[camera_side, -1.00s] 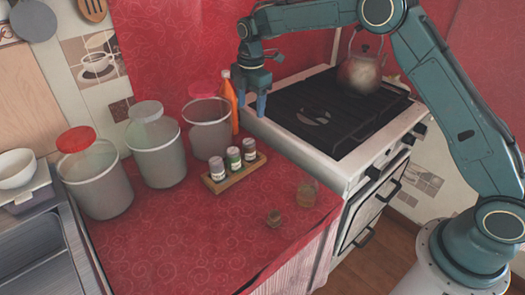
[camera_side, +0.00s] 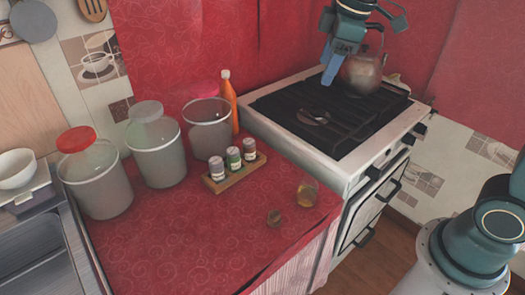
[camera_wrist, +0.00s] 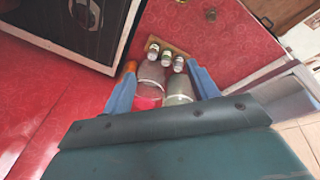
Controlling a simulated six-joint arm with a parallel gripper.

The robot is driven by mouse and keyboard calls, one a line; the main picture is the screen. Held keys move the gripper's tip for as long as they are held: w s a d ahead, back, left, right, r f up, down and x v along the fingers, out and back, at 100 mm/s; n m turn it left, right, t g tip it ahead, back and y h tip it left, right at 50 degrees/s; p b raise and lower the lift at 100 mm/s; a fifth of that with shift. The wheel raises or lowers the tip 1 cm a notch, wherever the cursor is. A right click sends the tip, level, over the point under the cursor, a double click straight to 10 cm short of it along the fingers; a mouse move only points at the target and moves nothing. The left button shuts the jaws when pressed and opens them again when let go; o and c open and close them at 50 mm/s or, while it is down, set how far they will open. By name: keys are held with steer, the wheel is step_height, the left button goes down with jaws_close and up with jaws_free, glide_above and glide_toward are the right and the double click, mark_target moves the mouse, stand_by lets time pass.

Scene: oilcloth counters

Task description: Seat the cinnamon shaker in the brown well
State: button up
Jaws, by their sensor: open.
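Three small shakers with grey lids stand upright in a wooden rack (camera_side: 238,178) on the red counter. The left shaker (camera_side: 216,171) has a purplish-dark label, the middle shaker (camera_side: 234,159) a green one and the right shaker (camera_side: 249,150) a tan one. I cannot tell which is cinnamon, and the wells beneath them are hidden. My gripper (camera_side: 328,82) is open and empty, above the stove in front of the kettle in the picture, well away from the rack. In the wrist view the rack (camera_wrist: 182,49) shows beyond the spread fingers.
Several large canisters (camera_side: 156,155) stand behind and left of the rack, with an orange bottle (camera_side: 231,108) beside them. A kettle (camera_side: 362,74) sits on the stove (camera_side: 335,115). The front-left counter is clear.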

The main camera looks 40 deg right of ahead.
steer(key=s+d+f+m+t, duration=0.1)
steer(key=s+m, duration=0.7)
steer(key=s, duration=1.2)
step_height(320, 180, down, 2)
steer(key=shift+d+f+m+t, duration=0.15)
steer(key=shift+m+t, duration=0.15)
steer(key=shift+t, duration=0.4)
